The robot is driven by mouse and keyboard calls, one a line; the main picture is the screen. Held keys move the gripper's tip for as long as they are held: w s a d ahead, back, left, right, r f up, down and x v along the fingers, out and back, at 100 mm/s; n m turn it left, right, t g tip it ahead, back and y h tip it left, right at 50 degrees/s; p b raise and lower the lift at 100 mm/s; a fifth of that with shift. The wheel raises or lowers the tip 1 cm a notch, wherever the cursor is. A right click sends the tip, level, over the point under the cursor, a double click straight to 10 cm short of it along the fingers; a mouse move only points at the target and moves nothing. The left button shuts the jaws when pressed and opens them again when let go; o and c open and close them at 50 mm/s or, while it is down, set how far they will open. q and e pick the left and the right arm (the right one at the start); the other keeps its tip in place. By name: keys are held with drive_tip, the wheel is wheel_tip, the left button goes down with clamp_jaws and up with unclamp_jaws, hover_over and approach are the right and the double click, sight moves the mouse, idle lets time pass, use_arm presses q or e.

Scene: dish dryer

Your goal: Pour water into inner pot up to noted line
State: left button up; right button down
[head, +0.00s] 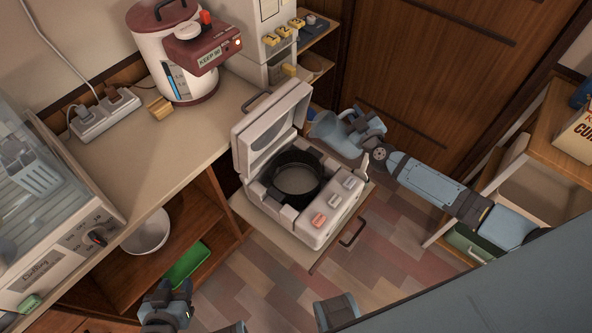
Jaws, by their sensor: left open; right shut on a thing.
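The rice cooker (330,215) stands with its lid (270,125) raised on a pulled-out shelf. The dark inner pot (297,157) sits inside it; its floor looks pale, and I cannot make out a line or a water level. My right gripper (357,128) is behind and to the right of the cooker, shut on a pale blue cup-like vessel (328,130). The vessel is beside the raised lid, not over the pot; its contents are not clear. My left gripper (168,300) is open and empty at the lower left, away from the cooker.
A white and red hot-water pot (172,65) stands on the counter (140,160) near a power strip (105,113). A dish dryer (60,240) is at the left. A white bowl (146,231) and green item (187,265) sit below. A wooden shelf stands at the right.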

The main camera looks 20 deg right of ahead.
sight(344, 114)
drive_tip(key=shift+a+r+n, duration=0.3)
drive_tip(key=shift+a+n, duration=0.1)
drive_tip(key=shift+a+r+n, duration=0.2)
drive_tip(key=shift+a+n, duration=0.15)
drive_tip(key=shift+n, duration=0.15)
drive_tip(key=shift+a+r+n+b, duration=0.15)
drive_tip(key=shift+a+n+b, duration=0.15)
drive_tip(key=shift+a+n, duration=0.5)
drive_tip(key=shift+a+r+n+b, duration=0.1)
drive_tip(key=shift+a+n+b, duration=0.25)
drive_tip(key=shift+n, duration=0.65)
idle(2.8)
